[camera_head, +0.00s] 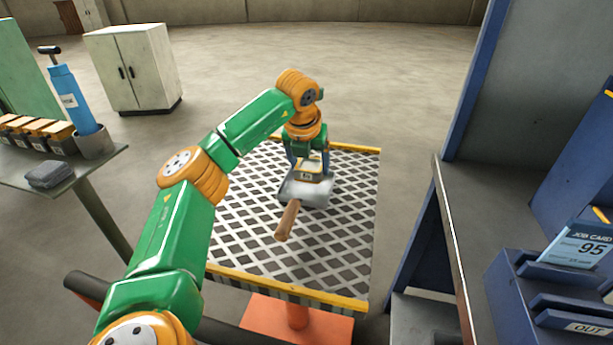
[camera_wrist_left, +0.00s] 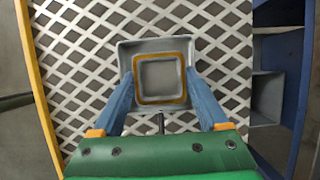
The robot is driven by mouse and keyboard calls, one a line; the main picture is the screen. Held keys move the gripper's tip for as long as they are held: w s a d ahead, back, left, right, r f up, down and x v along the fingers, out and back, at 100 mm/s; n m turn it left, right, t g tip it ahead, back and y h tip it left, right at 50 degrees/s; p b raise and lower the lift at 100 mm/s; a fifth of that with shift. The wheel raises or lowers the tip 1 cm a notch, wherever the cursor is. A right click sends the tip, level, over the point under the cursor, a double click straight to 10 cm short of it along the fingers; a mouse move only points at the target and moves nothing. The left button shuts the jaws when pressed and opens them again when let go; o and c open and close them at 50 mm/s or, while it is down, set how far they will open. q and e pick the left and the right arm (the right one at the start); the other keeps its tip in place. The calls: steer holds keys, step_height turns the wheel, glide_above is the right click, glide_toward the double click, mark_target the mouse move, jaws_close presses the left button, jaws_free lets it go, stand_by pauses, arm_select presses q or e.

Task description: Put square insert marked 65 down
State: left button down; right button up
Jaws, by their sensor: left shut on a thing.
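The square insert (camera_head: 310,170) is a small block with an orange-brown rim and a pale label too small to read in the head view. In the left wrist view the insert (camera_wrist_left: 160,80) shows its square rim and grey hollow. My left gripper (camera_head: 308,163) is shut on it, with blue fingers on either side in the wrist view (camera_wrist_left: 166,88). The insert is over or in a grey metal pan (camera_head: 317,195) with a wooden handle (camera_head: 288,220). I cannot tell whether it touches the pan's floor. My right gripper is not in view.
The pan lies on a grated table (camera_head: 340,250) with yellow edges. A blue rack (camera_head: 540,285) with a "95" job card (camera_head: 580,247) stands right.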

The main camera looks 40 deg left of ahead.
mark_target(307, 177)
arm_select(q)
steer(key=f, duration=0.3)
steer(key=shift+s+a+f, duration=0.15)
steer(key=shift+a+f, duration=0.15)
jaws_free()
steer(key=shift+s+d, duration=0.1)
steer(key=v, duration=1.2)
